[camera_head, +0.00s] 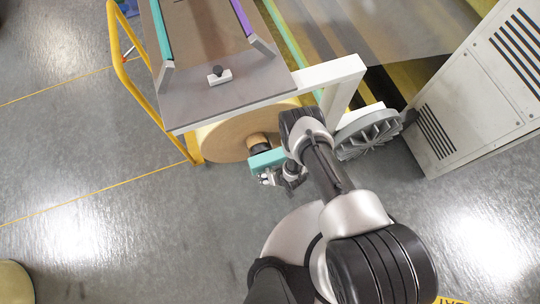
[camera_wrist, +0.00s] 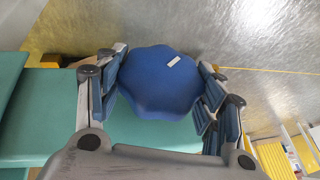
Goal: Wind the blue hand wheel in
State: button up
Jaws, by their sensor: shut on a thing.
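The blue hand wheel (camera_wrist: 158,85) fills the middle of the wrist view, a lobed knob with a small white mark near its upper right. My gripper (camera_wrist: 160,98) has its two blue-padded fingers on either side of the wheel and is shut on it. The wheel sits in front of a teal block (camera_wrist: 60,105), which also shows in the head view (camera_head: 267,159) at the end of the roll's core. In the head view my gripper (camera_head: 270,179) is beside the teal block, and the wheel is too small and covered to make out.
A large brown roll (camera_head: 228,138) lies under the grey machine top (camera_head: 215,85). A yellow rail (camera_head: 122,60) is at left. A grey finned wheel (camera_head: 368,135) and a white cabinet (camera_head: 480,90) stand close to the right of my arm.

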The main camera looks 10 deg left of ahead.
jog(key=shift+w+m+g+y, duration=0.1)
jog(key=shift+m+g+y, duration=0.2)
jog(key=shift+g+y, duration=0.55)
jog(key=shift+t+y, duration=0.25)
jog(key=o, duration=1)
jog(key=shift+o, duration=0.2)
jog(key=v, duration=1.2)
